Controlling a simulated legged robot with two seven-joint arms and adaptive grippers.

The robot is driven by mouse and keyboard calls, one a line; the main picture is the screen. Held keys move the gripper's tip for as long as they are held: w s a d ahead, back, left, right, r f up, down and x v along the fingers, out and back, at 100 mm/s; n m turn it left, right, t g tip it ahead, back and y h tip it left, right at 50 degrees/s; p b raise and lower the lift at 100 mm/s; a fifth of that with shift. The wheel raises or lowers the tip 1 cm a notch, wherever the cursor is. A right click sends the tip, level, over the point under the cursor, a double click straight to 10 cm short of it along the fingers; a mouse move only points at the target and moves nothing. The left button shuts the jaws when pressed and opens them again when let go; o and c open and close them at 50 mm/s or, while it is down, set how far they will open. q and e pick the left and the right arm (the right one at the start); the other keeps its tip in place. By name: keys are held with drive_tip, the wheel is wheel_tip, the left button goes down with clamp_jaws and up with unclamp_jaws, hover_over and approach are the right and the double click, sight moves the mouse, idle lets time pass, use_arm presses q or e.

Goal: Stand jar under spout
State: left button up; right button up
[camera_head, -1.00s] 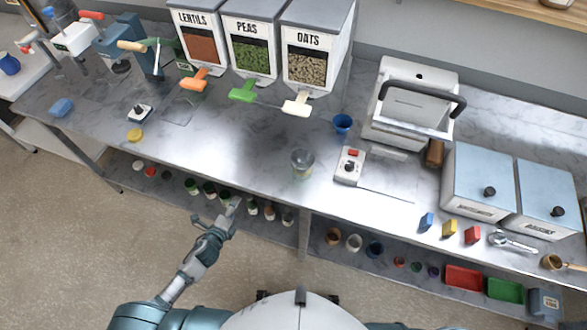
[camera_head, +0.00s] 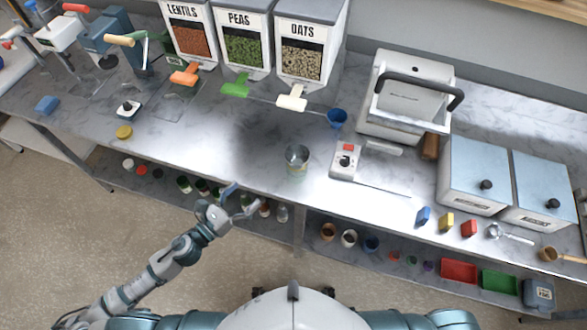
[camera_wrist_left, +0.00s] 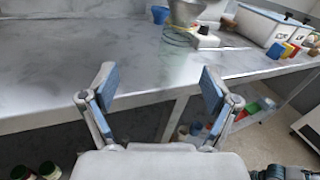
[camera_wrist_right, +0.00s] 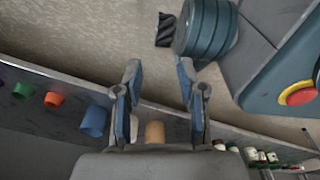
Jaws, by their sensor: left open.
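A clear jar (camera_head: 297,160) stands upright on the steel counter near its front edge; it also shows, cut off at the top, in the left wrist view (camera_wrist_left: 184,12). Three dispensers stand at the back: lentils with an orange spout (camera_head: 185,75), peas with a green spout (camera_head: 236,88), oats with a white spout (camera_head: 292,98). My left gripper (camera_head: 240,198) is open and empty at the counter's front edge, left of and nearer than the jar; its spread fingers (camera_wrist_left: 155,78) show in the left wrist view. My right gripper (camera_wrist_right: 160,68) is open and empty, over the floor and lower shelf.
A yellow lid (camera_head: 124,132) lies left. The counter between the jar and the spouts is mostly clear.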

sight(291, 168)
use_arm(q)
drive_tip(key=w+d+p, duration=0.1)
drive_tip(key=w+d, duration=0.1)
drive_tip(key=d, duration=0.1)
drive_tip(key=w+d+r+m+p, duration=0.1)
drive_tip(key=w+d, duration=0.1)
drive_tip(key=d, duration=0.2)
drive_tip(key=w+d+m+h+p, duration=0.1)
drive_tip(key=w+d, duration=0.2)
drive_tip(key=shift+d+r+g, duration=0.15)
drive_tip(key=shift+g, duration=0.25)
drive_tip(key=shift+w+d, duration=0.15)
drive_tip(key=shift+w, duration=0.1)
drive_tip(key=x, duration=0.3)
drive_tip(key=p+x, duration=0.1)
drive_tip(key=x, duration=0.1)
drive_tip(key=shift+s+d+f, duration=0.2)
drive_tip(key=shift+s+d, duration=0.1)
drive_tip(key=shift+w+d, duration=0.1)
drive_tip(key=shift+d, duration=0.15)
use_arm(e)
drive_tip(key=s+d, duration=0.2)
drive_tip(key=s, duration=0.5)
drive_tip(key=shift+s+d+f, duration=0.25)
drive_tip(key=shift+s+f, duration=0.05)
drive_tip(key=shift+s, duration=0.05)
